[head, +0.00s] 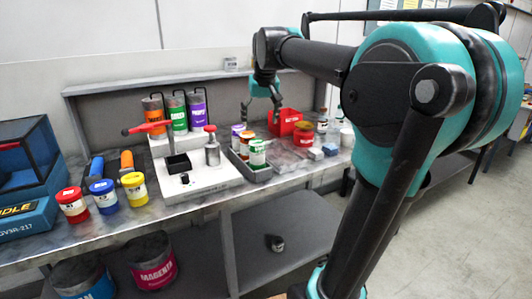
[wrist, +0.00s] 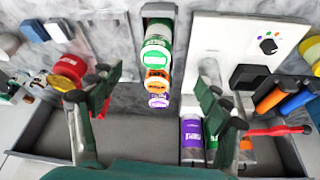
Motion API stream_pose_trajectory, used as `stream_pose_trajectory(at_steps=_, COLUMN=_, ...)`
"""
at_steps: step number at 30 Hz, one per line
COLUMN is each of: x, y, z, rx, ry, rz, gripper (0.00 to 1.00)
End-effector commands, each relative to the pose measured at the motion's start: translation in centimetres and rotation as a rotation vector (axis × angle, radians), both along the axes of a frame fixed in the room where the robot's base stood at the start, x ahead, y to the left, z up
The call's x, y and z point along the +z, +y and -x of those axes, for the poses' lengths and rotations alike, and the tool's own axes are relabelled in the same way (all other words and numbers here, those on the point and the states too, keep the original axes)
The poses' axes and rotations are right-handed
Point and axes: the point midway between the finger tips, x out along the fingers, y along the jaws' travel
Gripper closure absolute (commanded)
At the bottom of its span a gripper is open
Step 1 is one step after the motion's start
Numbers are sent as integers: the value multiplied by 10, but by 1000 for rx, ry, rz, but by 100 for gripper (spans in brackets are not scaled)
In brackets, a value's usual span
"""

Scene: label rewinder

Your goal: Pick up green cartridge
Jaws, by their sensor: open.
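A green cartridge (head: 257,153) with a white label stands in the near end of a grey tray (head: 236,164), in front of an orange and a purple cartridge. In the wrist view the green cartridge (wrist: 157,46) is at the upper middle. Another green container (head: 178,113) stands upright between orange and purple ones on the white machine. My gripper (head: 262,113) is open and empty above the back of the bench, behind the tray cartridges. In the wrist view its fingers (wrist: 156,88) are spread wide, with the tray cartridges showing between them.
A red bin (head: 286,122) is right of the tray, close to my gripper. The white machine (head: 205,180) with a red-topped lever is left of the tray. Red, blue and yellow pots (head: 103,196) stand at the left front. A back panel (head: 115,115) edges the bench.

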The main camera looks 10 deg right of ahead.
Motion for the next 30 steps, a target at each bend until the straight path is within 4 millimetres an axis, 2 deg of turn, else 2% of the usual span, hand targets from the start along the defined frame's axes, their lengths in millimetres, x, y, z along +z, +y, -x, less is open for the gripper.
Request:
stream_pose_trajectory(at_steps=2, x=10, y=1, z=-3, rx=2, ry=0, rz=0, gripper=23)
stream_pose_trajectory(at_steps=5, x=9, y=2, z=-6, rx=3, ry=-1, rz=0, gripper=23)
stream_pose_trajectory(at_steps=21, x=-83, y=5, z=-43, rx=3, ry=-1, rz=0, gripper=23)
stream_pose_trajectory(at_steps=30, x=-104, y=5, z=-50, rx=3, ry=-1, rz=0, gripper=23)
